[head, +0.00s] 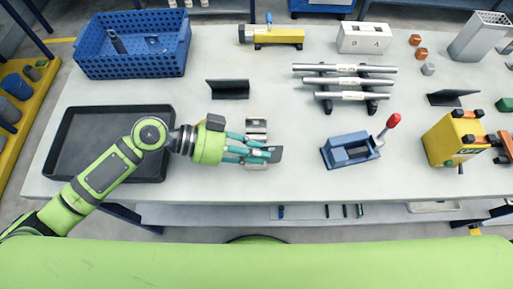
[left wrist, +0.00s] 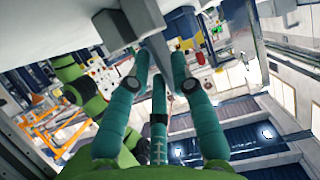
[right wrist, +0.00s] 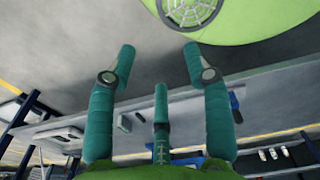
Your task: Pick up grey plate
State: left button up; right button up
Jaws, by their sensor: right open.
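My left gripper (head: 268,152) reaches in from the left over the table. Its fingers are closed in on a grey plate (head: 277,155), seen nearly edge-on at the fingertips. The left wrist view also shows the grey plate (left wrist: 157,52) between the fingertips (left wrist: 160,68). A small light metal rack (head: 256,128) is right beside the fingers and partly hidden by them; I cannot tell if the plate touches it. My right gripper (right wrist: 158,60) shows only in its wrist view, with spread fingers and nothing between them, below the table edge.
A black tray (head: 65,160) lies under my left arm. A blue crate (head: 130,62) is behind it. A dark angled stand (head: 228,90), a rack of metal bars (head: 345,82), a blue clamp with a red knob (head: 350,150) and a yellow box (head: 450,140) stand around. The table's front middle is clear.

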pick_arm(q)
jog(key=shift+d, duration=0.2)
jog(key=shift+a, duration=0.1)
grip_shut()
pick_arm(e)
jog(key=shift+w+a+r, duration=0.1)
jog(key=shift+w, duration=0.85)
